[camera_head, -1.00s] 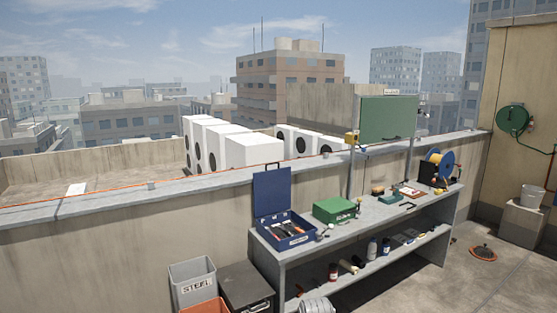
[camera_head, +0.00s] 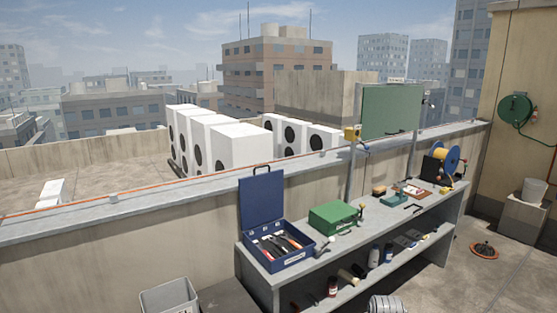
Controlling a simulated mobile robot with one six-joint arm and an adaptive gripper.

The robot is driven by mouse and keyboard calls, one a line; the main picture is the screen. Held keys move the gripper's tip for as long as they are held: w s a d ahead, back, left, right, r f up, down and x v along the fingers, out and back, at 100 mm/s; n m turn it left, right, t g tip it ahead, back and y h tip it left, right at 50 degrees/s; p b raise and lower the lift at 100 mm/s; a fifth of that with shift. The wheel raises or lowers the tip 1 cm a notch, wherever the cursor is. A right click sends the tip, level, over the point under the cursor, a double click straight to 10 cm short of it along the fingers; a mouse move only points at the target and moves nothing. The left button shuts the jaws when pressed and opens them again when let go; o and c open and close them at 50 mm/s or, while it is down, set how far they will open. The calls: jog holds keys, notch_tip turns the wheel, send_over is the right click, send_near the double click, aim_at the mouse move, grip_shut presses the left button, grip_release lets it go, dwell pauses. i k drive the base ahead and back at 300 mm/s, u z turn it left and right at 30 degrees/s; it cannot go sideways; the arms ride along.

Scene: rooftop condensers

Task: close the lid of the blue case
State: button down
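The blue case (camera_head: 297,262) stands on the left end of the grey workbench in the head view. Its lid (camera_head: 262,197) is open and stands upright at the back, with a small handle at its top edge. Several hand tools (camera_head: 277,244) with red and dark grips lie inside the case. A pale label shows on its front. My gripper is not in the head view, so its state is hidden.
A green case (camera_head: 333,217) sits just right of the blue case on the workbench (camera_head: 262,279). Farther right are small tools and a yellow-blue cable reel (camera_head: 447,159). A grey bin (camera_head: 168,297) stands at lower left. The parapet (camera_head: 150,221) runs behind the bench. Floor shows at right.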

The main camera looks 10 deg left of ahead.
aim_at(261, 196)
jog(key=u, duration=0.15)
jog(key=i, duration=1.1)
jog(key=u, duration=0.65)
